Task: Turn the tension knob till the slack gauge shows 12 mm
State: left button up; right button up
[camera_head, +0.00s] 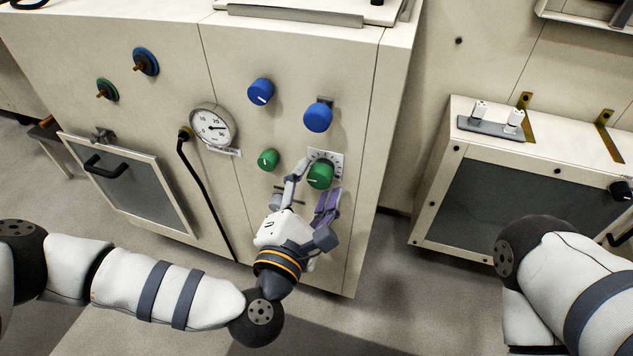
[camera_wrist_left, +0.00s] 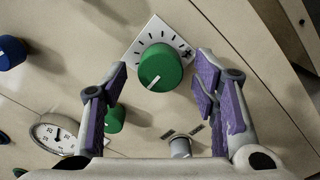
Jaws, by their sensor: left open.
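A large green knob (camera_head: 320,175) with a white pointer line sits on a white scale plate (camera_head: 334,156) on the cream cabinet front. The knob also shows in the left wrist view (camera_wrist_left: 160,68), with the tick-marked plate (camera_wrist_left: 150,35) behind it. My left gripper (camera_head: 317,178) is open, its purple-padded fingers on either side of this knob; I cannot tell whether they touch it. A round white gauge (camera_head: 212,126) hangs left of the knobs. Its dark needle points roughly right; the exact reading is too small to tell. My right gripper is out of view.
A smaller green knob (camera_head: 268,159) and two blue knobs, the left one (camera_head: 261,91) and the right one (camera_head: 318,116), are close by. A cream box (camera_head: 441,190) with a dark panel stands at right.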

pick_arm(q)
jog(key=shift+w+d, duration=0.15)
jog(key=shift+w, duration=0.3)
jog(key=c, duration=1.2)
jog(key=shift+o, duration=0.2)
